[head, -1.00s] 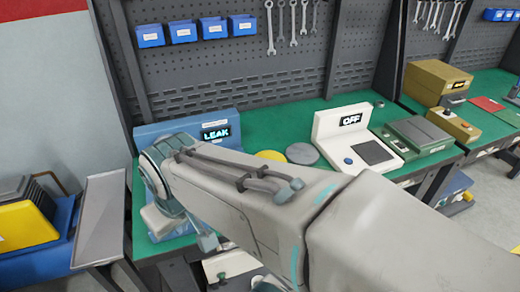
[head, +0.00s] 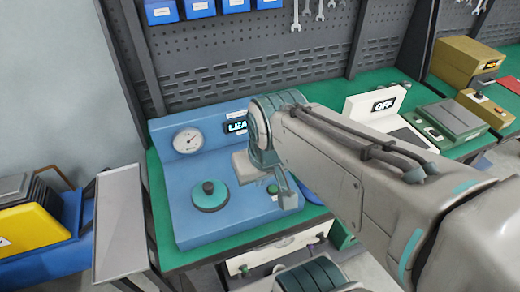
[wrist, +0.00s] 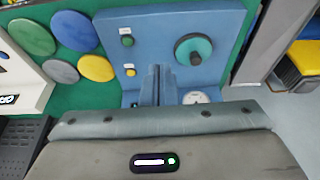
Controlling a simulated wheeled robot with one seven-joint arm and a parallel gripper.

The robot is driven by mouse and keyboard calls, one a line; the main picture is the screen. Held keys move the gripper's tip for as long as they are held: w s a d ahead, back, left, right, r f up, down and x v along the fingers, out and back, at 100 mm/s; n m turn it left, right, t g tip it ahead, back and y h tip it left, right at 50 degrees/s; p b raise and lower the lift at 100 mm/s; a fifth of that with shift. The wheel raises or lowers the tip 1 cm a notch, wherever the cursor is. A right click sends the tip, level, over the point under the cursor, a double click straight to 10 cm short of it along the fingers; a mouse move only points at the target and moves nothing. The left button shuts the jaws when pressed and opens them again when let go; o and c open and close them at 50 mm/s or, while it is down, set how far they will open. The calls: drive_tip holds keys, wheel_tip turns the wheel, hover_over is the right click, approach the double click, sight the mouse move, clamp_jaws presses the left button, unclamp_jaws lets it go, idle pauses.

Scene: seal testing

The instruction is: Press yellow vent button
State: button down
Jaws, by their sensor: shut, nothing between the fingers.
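The blue test station (head: 185,222) stands on the green bench. It carries a dial gauge (head: 188,140), a teal round knob (head: 210,195), a green button (head: 272,188) and a display reading "LEA", partly covered by my arm. The yellow button (wrist: 131,72) shows in the wrist view, left of my gripper (wrist: 160,68) and below the green button (wrist: 127,41); it is hidden in the head view. My gripper is shut and empty, over the station's panel between the yellow button and the knob (wrist: 193,50). I cannot tell whether its tips touch the panel.
A white unit (head: 375,105) reading "OFF" and a green box (head: 448,118) stand to the right. Several coloured discs (wrist: 75,31) lie on the bench beside the station.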

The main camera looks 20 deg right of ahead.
drive_tip(key=w+d+f+n+t+h+p, duration=0.1)
drive_tip(key=w+d+f+n+t+h, duration=0.1)
drive_tip(key=w+d, duration=0.55)
drive_tip(key=w+d+f+n+t+h, duration=0.15)
drive_tip(key=w+d, duration=0.25)
drive_tip(key=w, duration=0.6)
drive_tip(key=w+f+n+t+y+p, duration=0.1)
drive_tip(key=w+f+n+t+y, duration=0.1)
drive_tip(key=w+f+n+y, duration=0.3)
wheel_tip(320, 180, down, 4)
drive_tip(key=w+n, duration=0.2)
drive_tip(key=shift+w+d+f+n, duration=0.2)
drive_tip(key=shift+n, duration=0.15)
drive_tip(key=shift+f, duration=0.1)
wheel_tip(320, 180, down, 9)
drive_tip(key=b, duration=0.8)
drive_tip(key=shift+r, duration=0.2)
drive_tip(key=shift+f+b, duration=0.4)
drive_tip(key=shift+b, duration=0.1)
